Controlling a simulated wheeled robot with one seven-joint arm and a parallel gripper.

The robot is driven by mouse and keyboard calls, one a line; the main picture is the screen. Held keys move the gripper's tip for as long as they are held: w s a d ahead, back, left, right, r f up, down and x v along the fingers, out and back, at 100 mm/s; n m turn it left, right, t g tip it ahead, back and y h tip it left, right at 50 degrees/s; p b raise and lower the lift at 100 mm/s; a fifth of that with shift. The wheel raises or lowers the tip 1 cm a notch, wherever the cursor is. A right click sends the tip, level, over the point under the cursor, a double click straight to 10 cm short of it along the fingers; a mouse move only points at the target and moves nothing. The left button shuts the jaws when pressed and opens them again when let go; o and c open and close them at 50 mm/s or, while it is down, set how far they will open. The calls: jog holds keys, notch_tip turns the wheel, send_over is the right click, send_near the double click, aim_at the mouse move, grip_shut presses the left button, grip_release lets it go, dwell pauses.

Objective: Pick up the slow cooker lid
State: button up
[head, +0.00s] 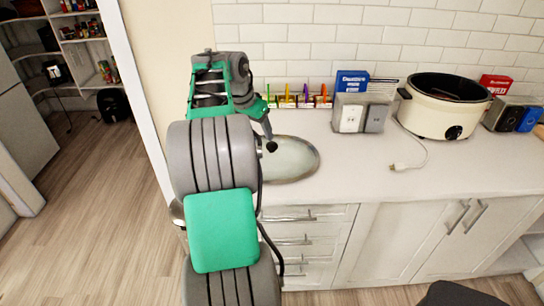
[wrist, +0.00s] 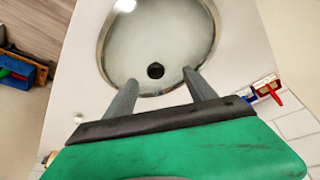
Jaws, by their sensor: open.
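The slow cooker lid (head: 296,159) is an oval of clear glass with a metal rim and a dark knob (head: 271,147). It lies flat on the white counter at the left end. In the wrist view the lid (wrist: 160,35) fills the upper middle, with its round black knob (wrist: 155,71) near the lower rim. My gripper (head: 267,133) reaches down over the lid's near-wall side. Its fingers are apart and empty, and in the wrist view the gripper (wrist: 158,82) has the knob in line with the gap between its fingertips. Contact cannot be told.
The cream slow cooker (head: 440,115) stands open at the right. A plug and cord (head: 400,167) lie on the counter. Clear counter lies right of the lid.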

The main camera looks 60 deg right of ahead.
aim_at(272, 144)
jog(key=shift+m, duration=0.5)
jog(key=d+f, duration=0.1)
jog(key=f, duration=0.1)
jog(key=s+d+f, duration=0.1)
jog(key=d+f, duration=0.1)
jog(key=f, duration=0.1)
jog(key=s+d+f, duration=0.1)
jog(key=f, duration=0.1)
jog(key=shift+s+d+f+p, duration=0.1)
jog(key=shift+d+f+p, duration=0.15)
jog(key=shift+d+p, duration=0.15)
grip_shut()
jog(key=shift+r, duration=0.15)
